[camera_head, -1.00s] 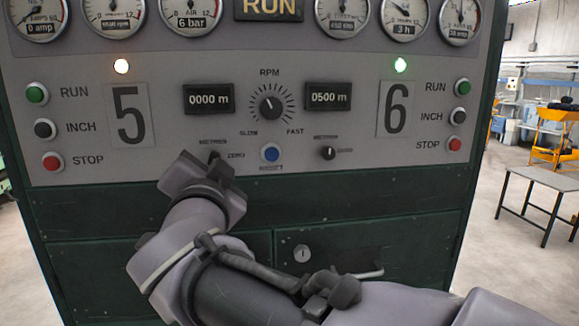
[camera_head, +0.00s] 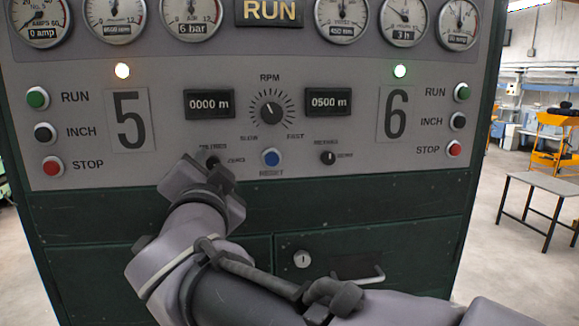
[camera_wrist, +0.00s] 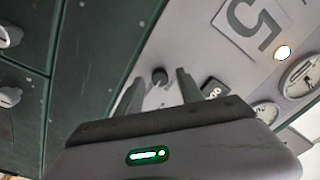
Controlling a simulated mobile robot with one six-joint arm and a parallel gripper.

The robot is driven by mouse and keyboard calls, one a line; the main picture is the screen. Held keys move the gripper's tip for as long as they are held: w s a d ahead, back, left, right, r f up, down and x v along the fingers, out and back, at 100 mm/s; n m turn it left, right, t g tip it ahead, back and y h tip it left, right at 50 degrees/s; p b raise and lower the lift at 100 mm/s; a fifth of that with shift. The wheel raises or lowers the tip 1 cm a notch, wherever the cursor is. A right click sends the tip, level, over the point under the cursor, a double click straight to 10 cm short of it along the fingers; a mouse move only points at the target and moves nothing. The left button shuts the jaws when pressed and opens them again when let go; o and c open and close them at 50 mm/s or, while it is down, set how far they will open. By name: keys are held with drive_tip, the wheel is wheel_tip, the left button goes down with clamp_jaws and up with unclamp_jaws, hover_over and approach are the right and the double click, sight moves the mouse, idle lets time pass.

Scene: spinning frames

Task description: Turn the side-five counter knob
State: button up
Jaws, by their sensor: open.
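The side-five counter knob (camera_head: 212,160) is a small dark knob under the 0000 m display (camera_head: 209,103), between the METRES and ZERO labels. In the wrist view the knob (camera_wrist: 159,76) shows as a dark round shape between the tips of my gripper's two fingers. My gripper (camera_wrist: 159,84) is open, with one finger on each side of the knob; I cannot tell whether either touches it. In the head view my gripper (camera_head: 208,180) is just below the knob, its fingers partly hidden by its own body.
The blue RESET button (camera_head: 270,157) and the side-six counter knob (camera_head: 328,157) are to the right. The RPM dial (camera_head: 270,109) is above. Drawers with a handle (camera_head: 360,276) are below the panel. A side table (camera_head: 540,185) stands at right.

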drive_tip(key=p+v, duration=0.3)
drive_tip(key=v, duration=1.4)
drive_tip(key=shift+s, duration=0.2)
drive_tip(key=shift+w+d, duration=0.1)
drive_tip(key=shift+d, duration=0.05)
